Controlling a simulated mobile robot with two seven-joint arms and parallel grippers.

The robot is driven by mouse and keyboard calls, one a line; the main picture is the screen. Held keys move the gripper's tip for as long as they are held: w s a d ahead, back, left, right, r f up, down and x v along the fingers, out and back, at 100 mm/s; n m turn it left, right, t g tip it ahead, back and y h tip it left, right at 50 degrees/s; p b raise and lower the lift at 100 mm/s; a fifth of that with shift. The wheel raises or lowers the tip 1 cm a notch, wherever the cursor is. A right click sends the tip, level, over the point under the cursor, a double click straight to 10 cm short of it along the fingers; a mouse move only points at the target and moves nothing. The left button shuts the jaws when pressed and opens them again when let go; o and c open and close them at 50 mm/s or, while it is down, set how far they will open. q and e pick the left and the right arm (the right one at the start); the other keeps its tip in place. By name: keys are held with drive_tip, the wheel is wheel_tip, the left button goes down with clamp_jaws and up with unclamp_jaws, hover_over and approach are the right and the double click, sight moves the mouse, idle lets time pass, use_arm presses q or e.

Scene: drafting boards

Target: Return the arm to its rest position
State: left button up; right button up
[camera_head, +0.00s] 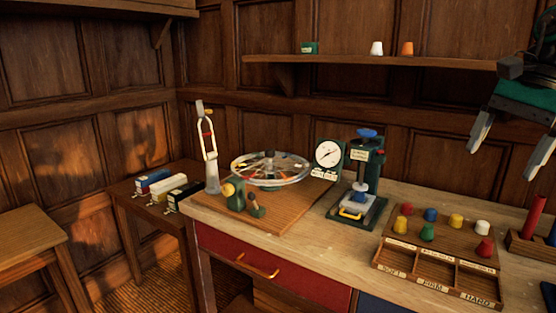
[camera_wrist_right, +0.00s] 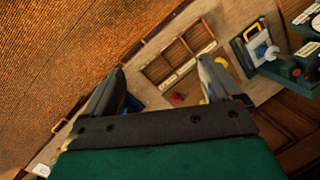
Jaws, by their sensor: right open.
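My right gripper (camera_head: 508,150) hangs in from the upper right in the head view. Its two grey fingers are spread apart with nothing between them, in the air above the right part of the workbench (camera_head: 400,190). In the right wrist view the same gripper (camera_wrist_right: 163,78) shows both fingers apart and empty. Beyond them lies the wooden sorting tray (camera_wrist_right: 186,38), with a gap of air between. My left gripper is in neither view.
The sorting tray (camera_head: 440,262) holds several coloured knobs and has open compartments at its front. A green press (camera_head: 362,180), a dial gauge (camera_head: 328,155) and a spoked wheel (camera_head: 270,170) stand farther left. A wall shelf (camera_head: 375,61) runs behind.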

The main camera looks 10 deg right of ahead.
drive_tip(key=s+d+f+m+t+y, duration=0.1)
drive_tip(key=d+f+m+t+y, duration=0.15)
drive_tip(key=f+m, duration=0.5)
drive_tip(key=s+d+f+m+t+y, duration=0.1)
drive_tip(key=f+m+t+y, duration=0.2)
drive_tip(key=f, duration=0.7)
drive_tip(key=s+a+f+m+t, duration=0.2)
drive_tip(key=f+m+t, duration=0.1)
drive_tip(key=f+m, duration=0.55)
drive_tip(key=s+a+f+m+t, duration=0.2)
drive_tip(key=s+f+m+t, duration=0.1)
drive_tip(key=f+m, duration=0.55)
drive_tip(key=s+a+f+m+h, duration=0.5)
drive_tip(key=a+f+m, duration=0.45)
drive_tip(key=m, duration=0.65)
drive_tip(key=s+a+f+m+g, duration=0.1)
drive_tip(key=s+a+f+m, duration=0.1)
drive_tip(key=a+m, duration=0.4)
drive_tip(key=s+a+f+m, duration=0.1)
drive_tip(key=a+f+m, duration=0.1)
drive_tip(key=a+m, duration=0.4)
drive_tip(key=a, duration=0.3)
drive_tip(key=shift+s+g+h, duration=0.35)
